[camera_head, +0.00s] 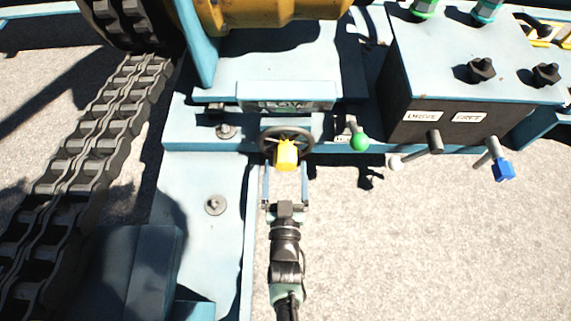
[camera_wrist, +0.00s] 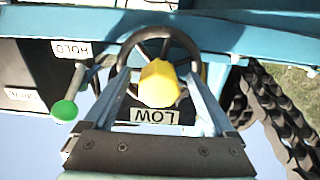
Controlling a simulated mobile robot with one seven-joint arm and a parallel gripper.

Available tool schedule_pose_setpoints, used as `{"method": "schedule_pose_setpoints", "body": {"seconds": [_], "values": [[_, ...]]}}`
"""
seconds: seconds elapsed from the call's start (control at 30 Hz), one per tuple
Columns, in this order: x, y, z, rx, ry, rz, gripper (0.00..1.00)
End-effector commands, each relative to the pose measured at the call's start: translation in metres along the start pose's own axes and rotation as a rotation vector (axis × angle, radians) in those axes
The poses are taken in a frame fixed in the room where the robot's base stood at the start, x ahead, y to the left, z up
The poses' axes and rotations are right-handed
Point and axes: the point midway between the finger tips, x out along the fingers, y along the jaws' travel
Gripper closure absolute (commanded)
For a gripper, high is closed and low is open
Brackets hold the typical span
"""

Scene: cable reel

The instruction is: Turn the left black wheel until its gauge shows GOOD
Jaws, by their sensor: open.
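The black wheel (camera_head: 268,133) has a yellow hub (camera_head: 286,155) and stands at the front edge of the blue frame. In the wrist view its rim (camera_wrist: 160,34) arches above the yellow hub (camera_wrist: 158,84). A plate (camera_wrist: 154,116) behind the wheel reads LOW, upside down in that view. What looks like the same plate (camera_head: 287,105) is above the wheel in the head view, too small to read surely. My gripper (camera_head: 286,168) is open, with one blue finger on each side of the hub. In the wrist view the fingertips (camera_wrist: 158,72) overlap the rim; I cannot tell if they touch.
A lever with a green ball (camera_head: 359,142) stands close right of the wheel; its label reads HOLD in the wrist view. A dark box (camera_head: 452,112) with levers and black knobs is farther right. A heavy chain (camera_head: 95,140) runs down the left. Bare ground lies right of my arm.

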Motion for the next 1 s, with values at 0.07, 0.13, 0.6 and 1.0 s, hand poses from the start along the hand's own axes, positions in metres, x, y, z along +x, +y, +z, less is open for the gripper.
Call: {"method": "schedule_pose_setpoints", "body": {"seconds": [0.07, 0.13, 0.6, 1.0], "values": [[0.012, -0.001, 0.003, 0.0, 0.003, -0.001, 0.1], [0.019, -0.001, 0.002, 0.001, 0.003, -0.001, 0.1], [0.026, 0.0, -0.001, 0.0, 0.0, 0.0, 0.21], [0.026, 0.0, 0.0, 0.0, 0.0, -0.001, 0.93]]}}
